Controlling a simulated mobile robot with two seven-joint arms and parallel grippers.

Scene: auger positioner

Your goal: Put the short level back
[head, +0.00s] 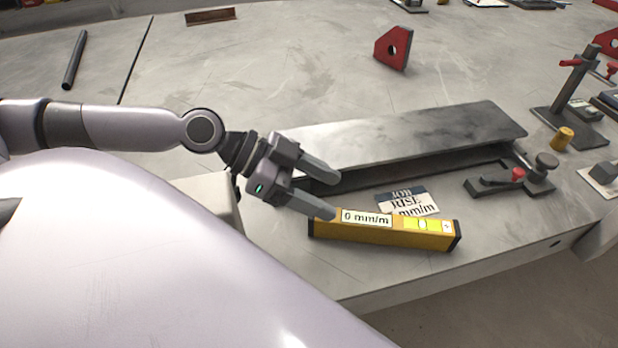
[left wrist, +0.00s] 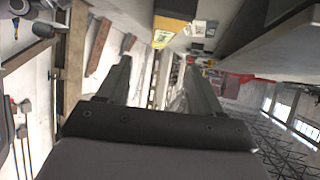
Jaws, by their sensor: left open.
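The short level is a yellow bar (head: 385,234) with black end caps, a "0 mm/m" label and a yellow-green vial window. It lies near the table's front edge, in front of the grey metal plate. My left gripper (head: 333,196) is open and empty, just left of and above the level's left end. One fingertip comes close to that end in the head view; contact cannot be told. In the left wrist view, the yellow level (left wrist: 172,27) shows at the top, beyond the open fingers (left wrist: 157,72). My right gripper is not in view.
A long grey plate (head: 420,137) sits raised and sloping over a dark base behind the level. A printed card (head: 408,202) lies between them. A clamp with a red knob (head: 510,181) and a brass cylinder (head: 562,138) stand right. A red angle block (head: 394,48) stands behind.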

